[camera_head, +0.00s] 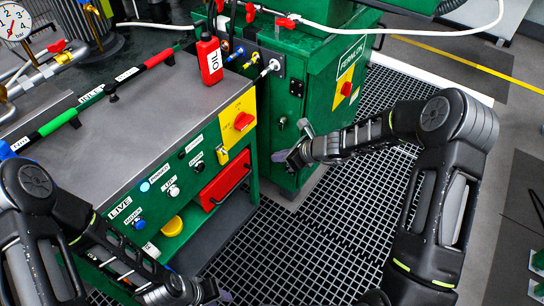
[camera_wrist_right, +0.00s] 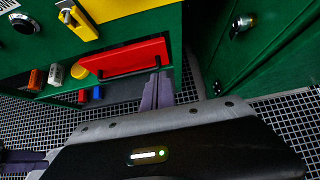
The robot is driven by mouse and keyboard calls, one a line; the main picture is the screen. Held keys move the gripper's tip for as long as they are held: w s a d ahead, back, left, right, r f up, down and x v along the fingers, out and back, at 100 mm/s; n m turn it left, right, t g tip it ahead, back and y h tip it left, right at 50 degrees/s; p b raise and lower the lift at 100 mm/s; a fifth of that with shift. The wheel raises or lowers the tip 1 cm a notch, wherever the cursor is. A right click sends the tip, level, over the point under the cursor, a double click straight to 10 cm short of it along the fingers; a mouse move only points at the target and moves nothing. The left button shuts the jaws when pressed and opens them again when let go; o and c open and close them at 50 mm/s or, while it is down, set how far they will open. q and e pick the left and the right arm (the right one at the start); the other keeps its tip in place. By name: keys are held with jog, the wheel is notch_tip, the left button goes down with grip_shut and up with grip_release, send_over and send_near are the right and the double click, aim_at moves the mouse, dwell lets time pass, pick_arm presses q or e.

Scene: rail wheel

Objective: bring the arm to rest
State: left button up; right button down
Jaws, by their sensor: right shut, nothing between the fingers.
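My right arm comes in from the right in the head view and reaches left over the floor grating. Its gripper (camera_head: 288,157) is in the air in front of the green cabinet, with nothing seen in it. In the right wrist view its purple fingers (camera_wrist_right: 157,92) are together and point toward the red drawer front. My left arm comes in at the lower left in front of the workbench. Its gripper (camera_head: 215,295) is low at the bottom edge, dark and small, and its finger opening cannot be made out.
A green workbench with a grey top (camera_head: 150,115) carries a red bottle (camera_head: 209,60) and a coloured bar. Its front has knobs, a yellow switch plate (camera_head: 238,122) and a red drawer (camera_head: 225,180). A green cabinet (camera_head: 325,85) stands behind. The floor grating (camera_head: 290,240) is clear.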

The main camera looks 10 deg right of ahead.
jog(key=shift+s, duration=0.1)
dwell(0.5)
jog(key=s+f+n+g+h+p, duration=0.35)
jog(key=s+f+n, duration=0.45)
jog(key=s+n, duration=0.45)
jog(key=s+a+r+n+g+p, duration=0.1)
jog(key=s+a+n+p, duration=0.1)
jog(key=s, duration=0.5)
jog(key=s+a+r+n+g+y+p, duration=0.1)
jog(key=s+a+n+p, duration=0.2)
jog(key=s+a+n, duration=0.2)
jog(key=s+a+r+n+g+p, duration=0.1)
jog(key=s+a+n, duration=0.3)
jog(key=s, duration=0.5)
jog(key=r+n+p, duration=0.1)
jog(key=n, duration=0.1)
jog(key=shift+a+n+y, duration=0.15)
jog(key=shift+n+y, duration=0.2)
jog(key=shift+r, duration=0.1)
